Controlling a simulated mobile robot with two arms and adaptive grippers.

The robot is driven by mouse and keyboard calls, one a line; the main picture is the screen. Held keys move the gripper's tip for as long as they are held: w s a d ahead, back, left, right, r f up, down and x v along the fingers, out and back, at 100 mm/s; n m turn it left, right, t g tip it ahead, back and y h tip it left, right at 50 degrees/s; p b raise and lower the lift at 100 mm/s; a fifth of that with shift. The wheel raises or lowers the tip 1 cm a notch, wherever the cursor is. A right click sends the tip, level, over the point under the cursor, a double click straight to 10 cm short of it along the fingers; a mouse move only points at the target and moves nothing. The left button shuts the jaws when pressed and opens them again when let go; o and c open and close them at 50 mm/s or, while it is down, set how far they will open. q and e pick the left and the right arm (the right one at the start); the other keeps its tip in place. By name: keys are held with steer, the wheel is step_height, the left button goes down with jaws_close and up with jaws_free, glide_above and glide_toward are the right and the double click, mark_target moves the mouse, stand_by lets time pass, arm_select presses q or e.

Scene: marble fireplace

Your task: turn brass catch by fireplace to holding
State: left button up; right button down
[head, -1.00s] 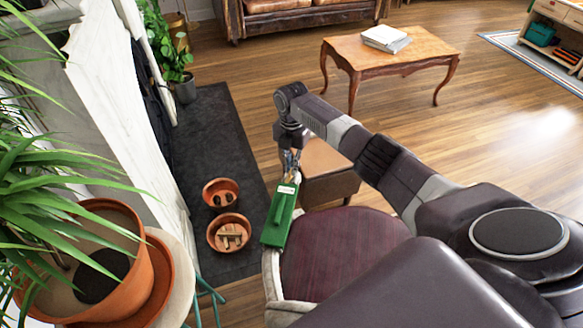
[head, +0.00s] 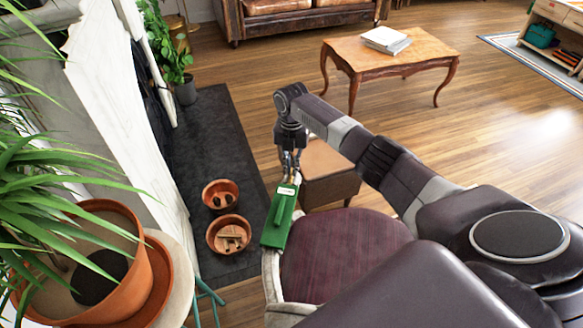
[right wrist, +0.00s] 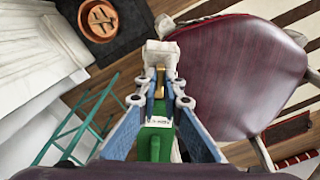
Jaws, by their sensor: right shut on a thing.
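My right gripper (head: 290,172) reaches down to the top end of a green board-like fixture (head: 279,217) beside the seat. In the right wrist view, my right gripper (right wrist: 160,90) is shut on a small brass piece, the catch (right wrist: 160,76), between its fingertips. The green fixture (right wrist: 155,146) with a white label lies below the fingertips there. The fingers partly hide the catch, and its turn position cannot be told. My left gripper is not in view.
A dark red seat (head: 345,255) is right of the fixture. A brown stool (head: 327,175) stands behind the gripper. Two terracotta bowls (head: 229,234) sit on the dark hearth (head: 215,130) by the white fireplace (head: 125,120). A potted plant (head: 125,285) fills the left front.

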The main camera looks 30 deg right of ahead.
steer(key=c, duration=2.1)
jaws_free()
steer(key=shift+r, duration=0.1)
step_height(320, 180, up, 12)
